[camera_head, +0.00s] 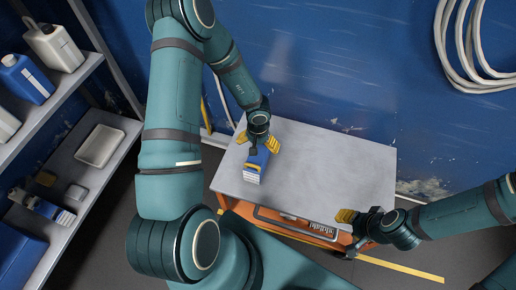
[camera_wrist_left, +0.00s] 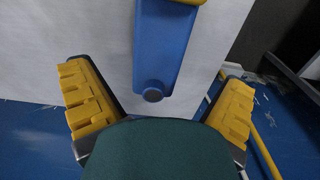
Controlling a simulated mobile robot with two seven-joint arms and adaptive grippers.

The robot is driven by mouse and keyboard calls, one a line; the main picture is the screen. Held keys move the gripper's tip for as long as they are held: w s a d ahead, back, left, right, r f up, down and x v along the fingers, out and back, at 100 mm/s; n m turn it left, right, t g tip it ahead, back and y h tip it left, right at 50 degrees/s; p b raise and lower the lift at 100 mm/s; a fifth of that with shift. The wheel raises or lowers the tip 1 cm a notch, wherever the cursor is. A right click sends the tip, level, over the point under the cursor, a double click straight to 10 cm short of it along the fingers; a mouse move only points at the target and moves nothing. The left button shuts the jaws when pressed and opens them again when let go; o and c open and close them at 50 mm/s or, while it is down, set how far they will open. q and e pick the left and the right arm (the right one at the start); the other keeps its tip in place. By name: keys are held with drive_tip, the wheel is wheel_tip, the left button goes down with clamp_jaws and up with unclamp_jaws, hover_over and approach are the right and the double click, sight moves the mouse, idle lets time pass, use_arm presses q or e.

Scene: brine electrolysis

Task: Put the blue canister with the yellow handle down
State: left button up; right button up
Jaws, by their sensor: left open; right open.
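The blue canister with the yellow handle (camera_head: 256,166) is on the grey tabletop of the cart (camera_head: 325,165), near its left side. In the left wrist view the canister (camera_wrist_left: 165,45) shows its blue body and round cap, with a bit of the yellow handle at the top edge. My left gripper (camera_head: 257,143) is open at the canister, with yellow pads apart on either side; the left wrist view shows gaps between both pads and the canister. My right gripper (camera_head: 350,231) is open and empty at the cart's front right edge.
A shelf rack (camera_head: 62,92) at the left holds a white canister (camera_head: 54,46), another blue canister (camera_head: 27,78) and a white tray (camera_head: 100,146). A coiled hose (camera_head: 468,45) hangs on the blue wall. The middle and right of the tabletop are clear.

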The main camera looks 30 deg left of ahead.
use_arm(q)
wheel_tip(320, 180, up, 5)
drive_tip(key=p, duration=0.2)
drive_tip(key=s+d+h, duration=0.2)
drive_tip(key=s+d, duration=0.3)
drive_tip(key=d, duration=0.3)
drive_tip(key=s+d+r+m+t+h, duration=0.1)
drive_tip(key=s+d, duration=0.4)
drive_tip(key=d, duration=0.4)
drive_tip(key=shift+d+t+h, duration=0.2)
drive_tip(key=shift+t+h, duration=0.1)
drive_tip(key=shift+h, duration=0.1)
